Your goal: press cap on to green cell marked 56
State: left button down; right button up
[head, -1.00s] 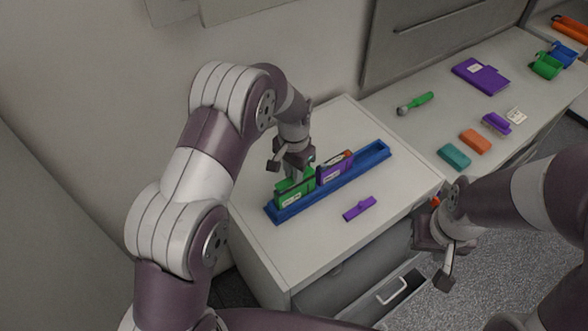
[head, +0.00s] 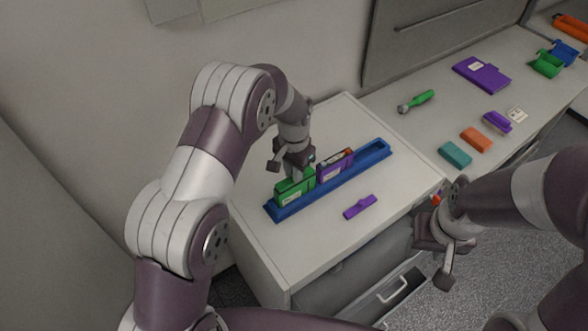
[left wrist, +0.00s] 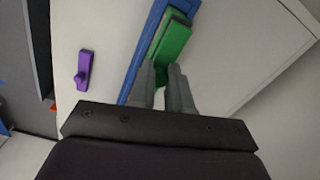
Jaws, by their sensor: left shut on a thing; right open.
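The green cell (head: 292,195), with a pale label too small to read, stands upright in the near-left end of the blue rack (head: 335,187). My left gripper (head: 295,174) is directly above it, pointing down and shut on a green piece that I take to be the cap. In the left wrist view, the green cap (left wrist: 174,42) lies at the fingertips (left wrist: 166,80), in line with the blue rack. The fingers hide part of it, so I cannot tell how fully it is seated. My right gripper (head: 443,250) is open and empty, off the counter's right side.
A purple cell (head: 334,167) stands beside the green one in the rack. A loose purple cap (head: 360,207) lies in front. On the right counter are a green-handled tool (head: 420,98), a teal block (head: 455,154) and an orange block (head: 476,139). An open drawer (head: 385,295) juts below.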

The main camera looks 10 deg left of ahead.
pick_arm(q)
jog(key=c, duration=0.5)
grip_release()
jog(key=shift+r, duration=0.1)
jog(key=shift+r+p, duration=2.5)
jog(key=shift+r, duration=0.9)
grip_shut()
jog(key=shift+f, duration=0.25)
